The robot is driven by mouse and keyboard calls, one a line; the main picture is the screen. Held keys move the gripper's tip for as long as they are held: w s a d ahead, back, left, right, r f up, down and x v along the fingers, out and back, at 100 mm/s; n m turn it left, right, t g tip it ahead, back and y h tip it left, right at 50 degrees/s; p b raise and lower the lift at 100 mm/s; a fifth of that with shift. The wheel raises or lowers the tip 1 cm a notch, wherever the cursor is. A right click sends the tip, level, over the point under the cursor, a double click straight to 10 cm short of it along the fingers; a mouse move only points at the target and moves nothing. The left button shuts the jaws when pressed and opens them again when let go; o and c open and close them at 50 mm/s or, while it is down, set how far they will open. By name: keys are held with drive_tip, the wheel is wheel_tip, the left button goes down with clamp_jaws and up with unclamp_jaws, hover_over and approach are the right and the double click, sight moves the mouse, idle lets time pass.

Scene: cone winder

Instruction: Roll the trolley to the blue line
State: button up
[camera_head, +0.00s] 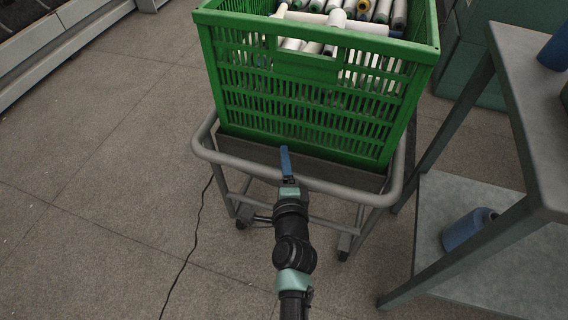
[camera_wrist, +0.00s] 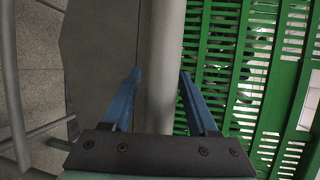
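The trolley (camera_head: 229,160) is a grey tube frame on castors, carrying a green crate (camera_head: 300,130) of spools. In the head view my gripper (camera_head: 285,152) is at the near top rail of the trolley, just in front of the crate. In the wrist view, the blue fingers of my gripper (camera_wrist: 160,78) stand open on either side of the grey rail (camera_wrist: 164,60). A thin gap shows by the left finger, and the right finger is very close to the rail. I cannot tell whether it touches. The blue line is not in view.
A grey table with a lower shelf (camera_head: 500,275) stands close on the right, with a blue cone (camera_head: 468,228) on the shelf. A black cable (camera_head: 196,235) lies on the floor left of the trolley. The floor at left (camera_head: 100,170) is clear up to a machine edge.

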clamp_jaws()
idle(1.2)
